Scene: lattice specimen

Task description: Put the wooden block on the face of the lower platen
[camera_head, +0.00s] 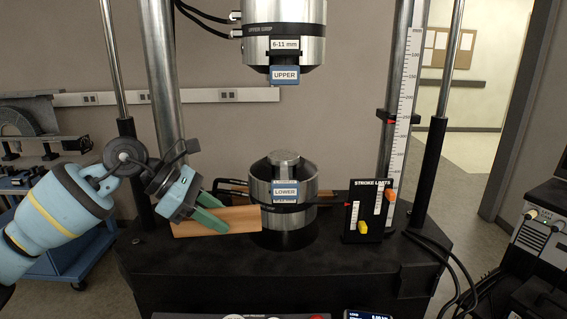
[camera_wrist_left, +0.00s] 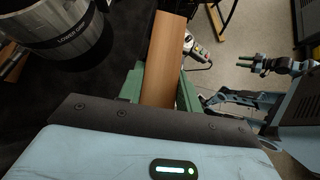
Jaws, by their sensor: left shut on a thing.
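My left gripper (camera_head: 210,220), with green fingers, is shut on the wooden block (camera_head: 240,219), a long orange-brown piece left of the lower cylinder. In the left wrist view the block (camera_wrist_left: 170,55) sticks out from between the green fingers. In the head view its right end overlaps the cylinder's left side, below the top. The lower platen (camera_head: 285,157) is the round metal top of the cylinder labelled LOWER; its face is bare. The cylinder (camera_wrist_left: 62,25) also shows in the left wrist view. A dark gripper (camera_wrist_left: 262,65), seemingly my right one, is small there; its jaws are unclear.
The upper cylinder (camera_head: 284,35) hangs above the lower one with a wide gap between. Metal columns stand on both sides. A black stroke limits panel (camera_head: 367,225) stands right of the lower cylinder. Cables cross behind and beside it. A blue cart (camera_head: 70,262) is at the left.

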